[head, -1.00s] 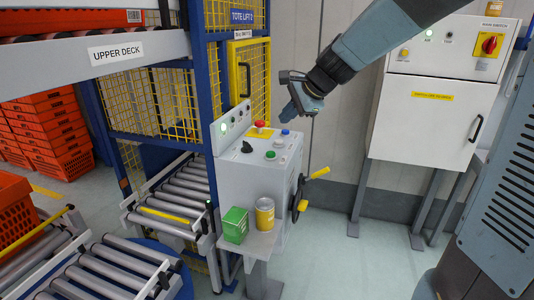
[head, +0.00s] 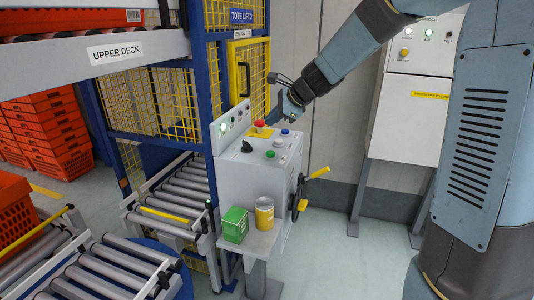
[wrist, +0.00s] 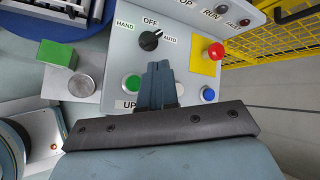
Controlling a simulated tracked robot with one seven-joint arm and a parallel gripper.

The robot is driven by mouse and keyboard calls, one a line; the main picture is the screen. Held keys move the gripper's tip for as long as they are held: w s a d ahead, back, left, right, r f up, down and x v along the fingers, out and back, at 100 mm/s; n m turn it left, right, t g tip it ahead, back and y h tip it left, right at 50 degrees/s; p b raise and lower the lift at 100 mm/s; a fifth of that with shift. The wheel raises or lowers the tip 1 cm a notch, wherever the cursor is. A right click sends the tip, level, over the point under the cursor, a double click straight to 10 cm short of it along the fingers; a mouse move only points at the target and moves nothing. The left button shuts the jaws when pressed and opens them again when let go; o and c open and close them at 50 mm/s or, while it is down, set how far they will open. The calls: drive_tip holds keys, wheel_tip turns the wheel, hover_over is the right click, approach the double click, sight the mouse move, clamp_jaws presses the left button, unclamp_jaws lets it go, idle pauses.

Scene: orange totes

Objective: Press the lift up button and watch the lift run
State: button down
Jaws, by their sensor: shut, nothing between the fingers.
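The grey control box (head: 240,178) stands beside the lift, with a sloped panel. A green button (wrist: 132,82) sits by a partly covered "UP" label in the wrist view; it also shows in the head view (head: 270,154). A blue button (wrist: 207,94) and a red mushroom button (wrist: 215,50) on a yellow plate lie to the right. My gripper (wrist: 159,70) is shut and empty, its fingers over the panel between green and blue buttons in the wrist view. In the head view my gripper (head: 277,116) is above the panel's far side. Contact is not visible.
A black HAND/OFF/AUTO selector (wrist: 150,40) is on the panel. A green box (head: 235,224) and a yellow can (head: 264,213) stand on a low shelf in front. The yellow mesh lift cage (head: 236,80), roller conveyors (head: 180,190) and a valve-like handwheel (head: 299,195) are close.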

hover_over(273, 153)
wheel_tip(273, 153, down, 7)
drive_tip(key=shift+r, duration=0.2)
drive_tip(key=shift+f, duration=0.55)
